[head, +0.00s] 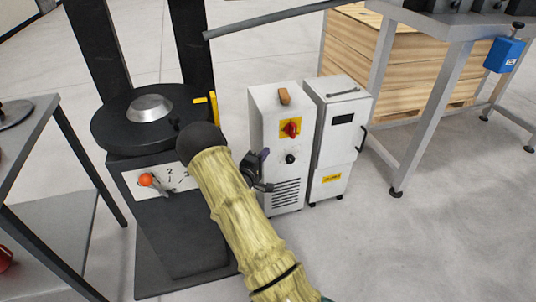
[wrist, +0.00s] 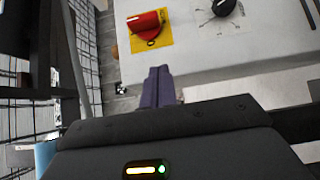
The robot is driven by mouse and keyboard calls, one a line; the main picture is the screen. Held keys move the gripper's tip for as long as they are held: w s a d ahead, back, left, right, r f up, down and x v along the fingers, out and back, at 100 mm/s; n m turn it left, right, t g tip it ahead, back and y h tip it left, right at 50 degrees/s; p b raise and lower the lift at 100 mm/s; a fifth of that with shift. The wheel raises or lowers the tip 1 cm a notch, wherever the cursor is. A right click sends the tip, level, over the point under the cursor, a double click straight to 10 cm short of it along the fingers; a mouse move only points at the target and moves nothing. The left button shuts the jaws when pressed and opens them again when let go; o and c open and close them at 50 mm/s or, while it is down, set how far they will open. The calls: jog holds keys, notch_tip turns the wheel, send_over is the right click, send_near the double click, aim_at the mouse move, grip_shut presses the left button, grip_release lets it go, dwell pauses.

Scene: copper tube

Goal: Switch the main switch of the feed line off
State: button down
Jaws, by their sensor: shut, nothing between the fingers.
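A red rotary main switch (head: 291,129) on a yellow plate (head: 285,121) sits on the upper front of a white cabinet (head: 262,98). In the wrist view the red switch (wrist: 145,23) shows at the top, on its yellow plate, with its handle lying roughly sideways. My gripper (head: 267,172) is in front of the cabinet, lower and left of the switch. Its purple fingers (wrist: 157,84) are shut together and empty. In the wrist view their tips point toward the switch, apart from it.
A black knob (wrist: 217,6) with a dial sits beside the switch. A second white cabinet (head: 333,150) stands close on the right. A metal-legged table (head: 420,110) is at right.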

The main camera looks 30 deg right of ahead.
jog(key=b, duration=0.3)
send_near(288, 134)
jog(key=w+d, duration=0.1)
jog(key=w, duration=0.3)
jog(key=d, duration=0.1)
jog(key=s+d+b, duration=0.1)
jog(key=d, duration=0.1)
jog(key=shift+d, duration=0.3)
jog(key=shift+d+r, duration=0.1)
jog(key=shift+d, duration=0.2)
jog(key=shift+f+n+h, duration=0.2)
jog(key=shift+n+h, duration=0.1)
